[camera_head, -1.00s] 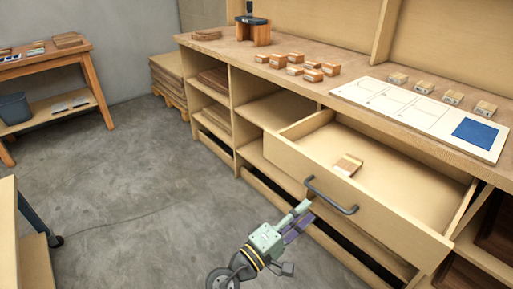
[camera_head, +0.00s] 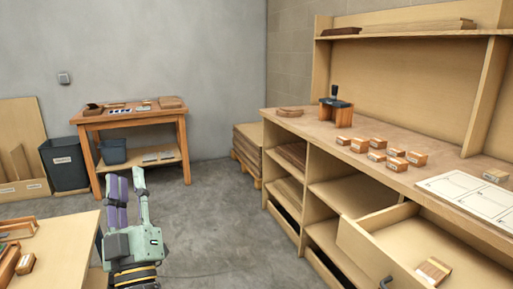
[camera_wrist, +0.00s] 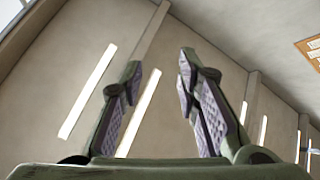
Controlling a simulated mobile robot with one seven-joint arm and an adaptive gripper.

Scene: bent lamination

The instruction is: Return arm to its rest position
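My gripper (camera_head: 127,195) is raised at the lower left of the head view, pointing up, with floor and the far wooden table behind it. In the wrist view my gripper (camera_wrist: 160,85) shows both fingers apart with nothing between them. The open drawer (camera_head: 358,240) of the workbench is at the lower right of the head view, well away from my gripper. A small wood block (camera_head: 433,270) lies in it.
A long workbench (camera_head: 300,123) with several wood blocks runs along the right. A wooden table (camera_head: 150,119) stands at the back left near a dark bin (camera_head: 66,167). Another table (camera_head: 68,250) is at the lower left, close to my gripper. Grey floor (camera_head: 215,215) is clear in the middle.

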